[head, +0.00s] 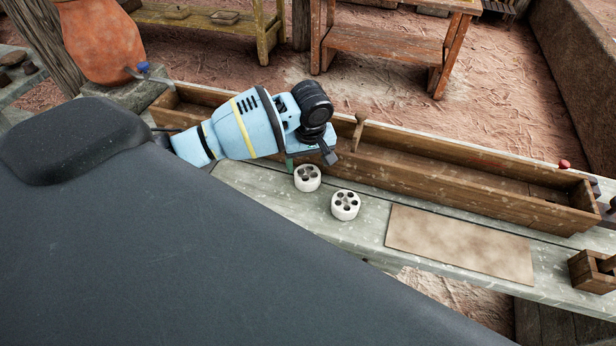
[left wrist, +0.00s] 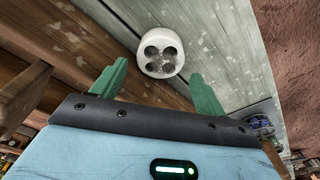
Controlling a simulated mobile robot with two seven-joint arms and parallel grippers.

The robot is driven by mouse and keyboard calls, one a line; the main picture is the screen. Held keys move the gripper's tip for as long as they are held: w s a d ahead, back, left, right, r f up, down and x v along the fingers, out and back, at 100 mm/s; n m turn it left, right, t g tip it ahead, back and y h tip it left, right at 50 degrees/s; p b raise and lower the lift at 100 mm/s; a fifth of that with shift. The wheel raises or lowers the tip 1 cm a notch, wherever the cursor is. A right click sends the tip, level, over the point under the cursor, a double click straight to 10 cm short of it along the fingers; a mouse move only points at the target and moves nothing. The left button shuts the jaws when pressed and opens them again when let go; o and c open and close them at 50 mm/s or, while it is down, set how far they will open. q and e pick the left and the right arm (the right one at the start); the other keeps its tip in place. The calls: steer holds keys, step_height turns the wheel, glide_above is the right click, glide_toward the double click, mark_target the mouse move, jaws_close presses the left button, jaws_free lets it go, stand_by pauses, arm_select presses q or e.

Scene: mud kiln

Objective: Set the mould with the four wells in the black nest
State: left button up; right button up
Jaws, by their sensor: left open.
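Two round white moulds stand on the grey bench. The left mould (head: 307,178) is just below my left gripper (head: 298,161); the other mould (head: 345,205) stands a little to its right and nearer. In the left wrist view, a white mould with four round wells (left wrist: 160,52) lies beyond and between the green fingertips of my left gripper (left wrist: 161,84). The fingers are apart and nothing is between them. In the head view the well counts are too small to tell for sure. I cannot make out a black nest. My right gripper is not in view.
A long wooden trough (head: 450,177) runs along the bench's far side, close to my left gripper. A flat tan board (head: 460,243) lies right of the moulds. A small wooden box (head: 590,272) stands at the right end. A clay jar (head: 98,40) stands at the far left.

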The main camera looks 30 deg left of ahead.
mark_target(308, 174)
arm_select(q)
step_height(308, 174, down, 5)
steer(key=shift+w+a, duration=0.1)
stand_by(0.3)
steer(key=shift+r, duration=0.1)
steer(key=c, duration=1)
